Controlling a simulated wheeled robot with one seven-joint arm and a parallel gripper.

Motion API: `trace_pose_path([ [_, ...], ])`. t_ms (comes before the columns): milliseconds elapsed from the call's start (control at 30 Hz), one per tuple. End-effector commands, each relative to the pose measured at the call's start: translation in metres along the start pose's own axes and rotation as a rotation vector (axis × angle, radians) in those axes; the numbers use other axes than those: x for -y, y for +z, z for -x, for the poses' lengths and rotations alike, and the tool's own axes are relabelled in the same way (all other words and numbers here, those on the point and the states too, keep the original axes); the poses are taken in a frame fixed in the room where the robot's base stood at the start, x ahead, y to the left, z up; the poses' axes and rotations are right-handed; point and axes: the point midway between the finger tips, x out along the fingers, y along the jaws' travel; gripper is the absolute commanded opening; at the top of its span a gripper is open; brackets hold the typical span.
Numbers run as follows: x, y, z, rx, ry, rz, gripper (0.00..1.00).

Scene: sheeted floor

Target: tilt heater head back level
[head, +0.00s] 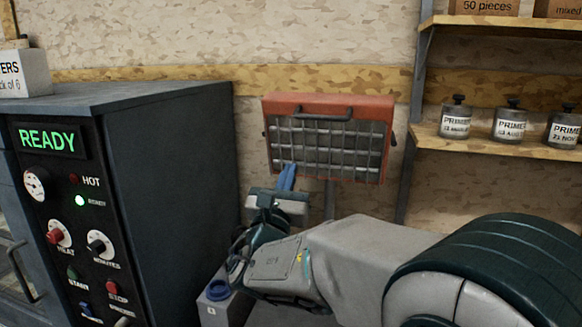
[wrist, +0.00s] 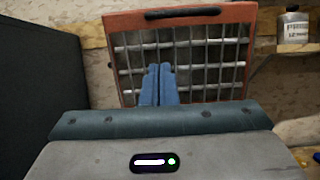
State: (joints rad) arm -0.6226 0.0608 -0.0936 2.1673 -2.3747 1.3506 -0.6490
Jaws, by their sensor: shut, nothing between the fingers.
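The heater head (head: 328,138) is a red-orange box with a wire grille over grey panels and a dark handle (head: 322,115) along its top front. It sits on a thin grey post (head: 329,200) against the wall, and its top edge looks slightly sloped. My gripper (head: 287,170) has blue fingers, shut and empty, in front of the lower left of the grille. In the wrist view the heater head (wrist: 180,55) fills the upper middle, and my gripper (wrist: 160,68) overlaps its lower grille. I cannot tell whether the fingertips touch it.
A dark cabinet (head: 170,150) with a READY display and knobs stands at left. Shelves (head: 500,143) with several labelled primer tins (head: 456,120) are at right. A grey box with a blue ring (head: 217,291) is low, beside my arm.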

Motion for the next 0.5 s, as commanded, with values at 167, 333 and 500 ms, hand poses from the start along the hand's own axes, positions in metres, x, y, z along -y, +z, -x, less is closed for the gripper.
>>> trace_pose_path([
  [167, 0.000, 0.003, -0.041, 0.000, -0.002, 0.001, 0.00],
  [333, 0.001, 0.002, -0.076, 0.000, -0.002, 0.001, 0.00],
  [500, 0.000, 0.020, -0.095, -0.001, 0.000, -0.001, 0.00],
])
